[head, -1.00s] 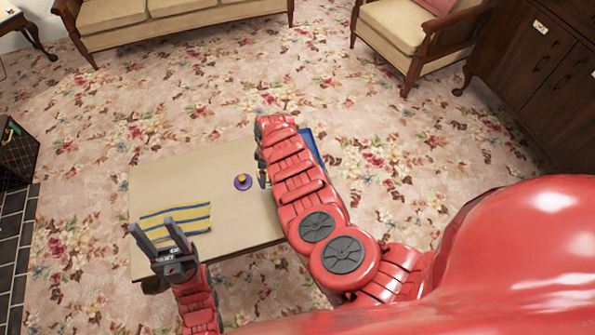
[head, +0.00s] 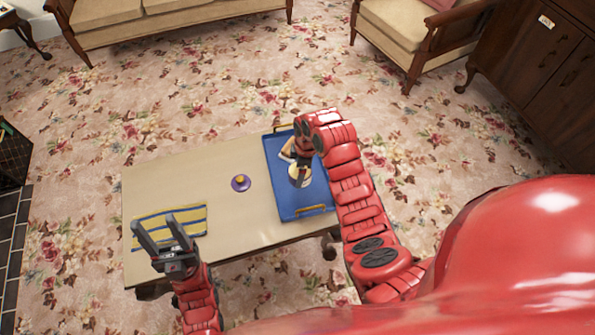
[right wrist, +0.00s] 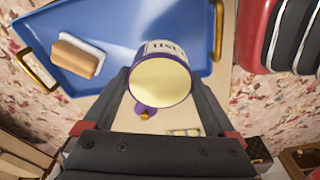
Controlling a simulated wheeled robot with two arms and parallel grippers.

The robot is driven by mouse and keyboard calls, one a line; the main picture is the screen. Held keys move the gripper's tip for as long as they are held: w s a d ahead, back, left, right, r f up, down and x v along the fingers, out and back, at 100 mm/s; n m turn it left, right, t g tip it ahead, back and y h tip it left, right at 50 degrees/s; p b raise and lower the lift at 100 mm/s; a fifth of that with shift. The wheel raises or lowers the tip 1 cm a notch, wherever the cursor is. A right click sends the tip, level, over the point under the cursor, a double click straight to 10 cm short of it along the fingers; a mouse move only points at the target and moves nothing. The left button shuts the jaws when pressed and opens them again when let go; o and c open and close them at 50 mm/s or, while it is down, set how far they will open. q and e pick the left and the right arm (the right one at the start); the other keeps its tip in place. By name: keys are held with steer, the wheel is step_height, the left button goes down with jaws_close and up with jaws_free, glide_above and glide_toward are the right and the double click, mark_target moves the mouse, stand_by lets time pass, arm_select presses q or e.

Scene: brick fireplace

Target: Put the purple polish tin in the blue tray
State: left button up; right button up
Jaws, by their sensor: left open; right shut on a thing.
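The purple polish tin (right wrist: 160,82) is between the fingers of my right gripper (right wrist: 160,70), which is shut on it. In the right wrist view it has a cream round face, a purple rim and a pale lettered label. In the head view my right gripper (head: 301,167) holds the tin (head: 298,174) over the blue tray (head: 300,204); the height of the gap is unclear. The tray has yellow handles and also shows in the right wrist view (right wrist: 120,22). My left gripper (head: 160,240) is open and empty above the table's left end.
A brush (right wrist: 78,56) lies in the tray. A purple lid-like disc with a yellow knob (head: 240,183) sits mid-table, left of the tray. A yellow and blue striped cloth (head: 190,215) lies at the table's left end. The table (head: 190,170) is otherwise bare.

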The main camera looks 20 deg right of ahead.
steer(key=shift+s+d+r, duration=0.1)
steer(key=shift+s+d, duration=0.1)
steer(key=shift+d, duration=0.15)
steer(key=shift+s+d, duration=0.1)
glide_toward(293, 203)
steer(key=w+d+f, duration=0.1)
steer(key=f, duration=0.1)
steer(key=w+d+f, duration=0.2)
steer(key=shift+d, duration=0.1)
steer(key=shift+f, duration=0.5)
